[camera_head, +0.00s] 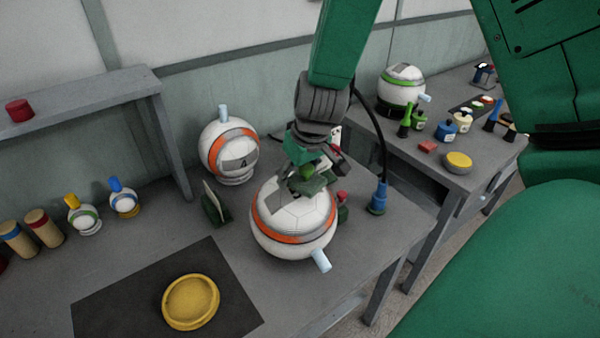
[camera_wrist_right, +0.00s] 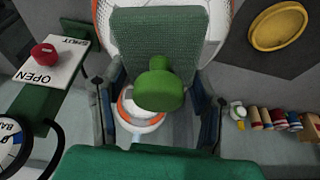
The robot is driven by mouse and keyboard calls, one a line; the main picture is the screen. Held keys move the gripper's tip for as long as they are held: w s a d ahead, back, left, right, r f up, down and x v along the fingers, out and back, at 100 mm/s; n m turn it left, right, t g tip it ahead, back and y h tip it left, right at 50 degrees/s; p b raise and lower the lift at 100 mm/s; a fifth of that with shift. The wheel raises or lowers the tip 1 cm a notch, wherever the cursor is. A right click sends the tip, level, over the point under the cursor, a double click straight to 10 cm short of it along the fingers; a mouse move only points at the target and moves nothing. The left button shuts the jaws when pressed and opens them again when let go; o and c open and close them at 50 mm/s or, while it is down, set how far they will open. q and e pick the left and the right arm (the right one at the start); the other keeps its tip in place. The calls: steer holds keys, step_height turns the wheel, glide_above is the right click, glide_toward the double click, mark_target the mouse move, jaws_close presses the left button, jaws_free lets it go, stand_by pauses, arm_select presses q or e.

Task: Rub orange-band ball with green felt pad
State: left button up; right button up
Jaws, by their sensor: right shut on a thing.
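An orange-band ball (camera_head: 290,240) sits on the near bench with a light-blue peg sticking out at its lower right. My right gripper (camera_head: 306,176) is over its top, shut on the green knob (camera_wrist_right: 158,86) of the green felt pad (camera_wrist_right: 150,35). In the right wrist view the pad lies against the upper ball (camera_wrist_right: 103,22) and covers much of it; whether it touches cannot be told. A second orange-band ball, marked 4 (camera_head: 228,148), stands behind on the same bench. My left gripper is not in view.
A yellow dish (camera_head: 190,302) lies on a dark mat (camera_head: 112,300). Small banded balls and cylinders stand at left under a shelf (camera_head: 90,98). A red knob (camera_wrist_right: 43,52) sits on an OPEN/SHUT plate. A side table (camera_head: 480,165) holds a green-band ball (camera_head: 402,76) and bottles.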

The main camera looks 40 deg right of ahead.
mark_target(298, 173)
steer(key=shift+r+p, duration=0.7)
steer(key=shift+r, duration=0.25)
steer(key=shift+s+d+r+p, duration=0.1)
steer(key=shift+d+r+p, duration=0.05)
steer(key=shift+r+p, duration=0.4)
steer(key=shift+d+r+p, duration=0.1)
steer(key=shift+r+p, duration=0.35)
steer(key=shift+r, duration=0.1)
steer(key=shift+r+p, duration=0.4)
steer(key=shift+r, duration=0.05)
steer(key=shift+a, duration=0.2)
steer(key=shift+d, duration=0.1)
